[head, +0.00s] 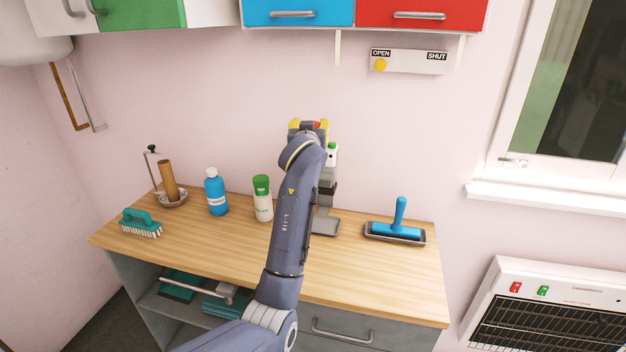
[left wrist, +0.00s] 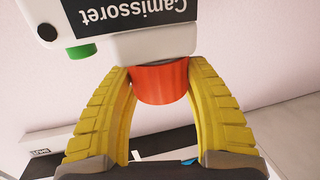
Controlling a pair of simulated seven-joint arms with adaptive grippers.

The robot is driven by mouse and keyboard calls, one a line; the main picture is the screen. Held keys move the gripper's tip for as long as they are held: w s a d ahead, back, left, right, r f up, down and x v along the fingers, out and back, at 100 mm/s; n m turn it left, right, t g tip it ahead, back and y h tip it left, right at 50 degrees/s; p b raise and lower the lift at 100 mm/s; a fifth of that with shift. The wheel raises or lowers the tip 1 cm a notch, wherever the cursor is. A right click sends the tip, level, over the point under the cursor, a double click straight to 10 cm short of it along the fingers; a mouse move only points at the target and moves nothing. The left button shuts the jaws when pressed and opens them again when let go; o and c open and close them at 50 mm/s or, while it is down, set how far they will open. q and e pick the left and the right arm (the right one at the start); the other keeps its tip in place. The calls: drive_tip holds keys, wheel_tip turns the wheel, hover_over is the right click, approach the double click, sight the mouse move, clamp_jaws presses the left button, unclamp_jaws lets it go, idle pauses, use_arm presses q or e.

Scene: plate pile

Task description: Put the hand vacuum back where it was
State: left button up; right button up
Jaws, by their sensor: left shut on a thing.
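My left gripper (head: 309,125) is above the back of the worktop, its yellow fingers shut on a red part (left wrist: 160,82). That part joins a white body with a black "Camissoret" label and a green knob, which I take for the hand vacuum (left wrist: 150,43). In the head view, a strip of the vacuum (head: 332,158) with its green knob shows beside my arm. Below it is a grey stand (head: 325,228) with a dark middle and a flat base. My arm hides much of both, so I cannot tell whether they touch. My right gripper is not in view.
On the worktop (head: 370,275) stand a green brush (head: 141,224), a roll holder (head: 169,183), a blue bottle (head: 216,195) and a green-capped bottle (head: 263,200) left of my arm. A blue-handled roller on a tray (head: 399,228) is right. Cabinets (head: 298,12) hang above.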

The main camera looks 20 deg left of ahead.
use_arm(q)
drive_tip(key=shift+f, duration=7.2)
drive_tip(key=o, duration=1.5)
drive_tip(key=shift+f, duration=0.15)
drive_tip(key=shift+o, duration=0.2)
drive_tip(key=v, duration=1.2)
